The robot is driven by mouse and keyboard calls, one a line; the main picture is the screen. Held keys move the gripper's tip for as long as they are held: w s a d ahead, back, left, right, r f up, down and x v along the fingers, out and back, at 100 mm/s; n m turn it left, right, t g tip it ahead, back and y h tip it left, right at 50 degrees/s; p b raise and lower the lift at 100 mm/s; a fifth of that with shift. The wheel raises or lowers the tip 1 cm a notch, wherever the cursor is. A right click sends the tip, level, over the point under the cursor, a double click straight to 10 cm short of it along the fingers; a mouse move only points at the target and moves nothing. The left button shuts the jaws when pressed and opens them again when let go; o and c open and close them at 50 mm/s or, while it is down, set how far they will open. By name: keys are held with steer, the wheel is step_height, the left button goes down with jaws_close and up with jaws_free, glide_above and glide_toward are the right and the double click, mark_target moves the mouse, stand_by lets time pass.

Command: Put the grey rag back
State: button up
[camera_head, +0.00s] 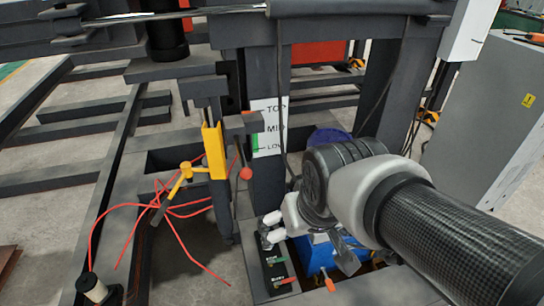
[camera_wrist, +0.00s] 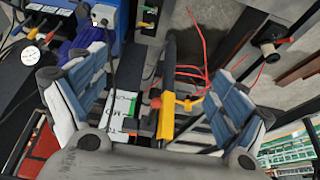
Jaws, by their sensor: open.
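My gripper (camera_wrist: 150,95) is open in the wrist view, its two blue-and-white fingers spread wide. I see nothing held between them. Behind the gap are a yellow clamp-like part and a marked white plate, both farther off. In the head view my gripper (camera_head: 272,228) is partly hidden by my own wrist, low beside the post and above the black button panel. I cannot make out a grey rag in either view. My arm hides part of the area around the blue box.
A blue box (camera_head: 318,255) with tools stands under my wrist. The yellow clamp (camera_head: 213,150) and loose red cables (camera_head: 165,205) are left of it. A black button panel (camera_head: 270,268) lies below. Dark steel beams surround the spot. A grey cabinet (camera_head: 490,120) stands right.

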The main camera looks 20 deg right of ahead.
steer(key=s+r, duration=0.1)
steer(key=s, duration=0.7)
steer(key=shift+r, duration=0.25)
stand_by(0.7)
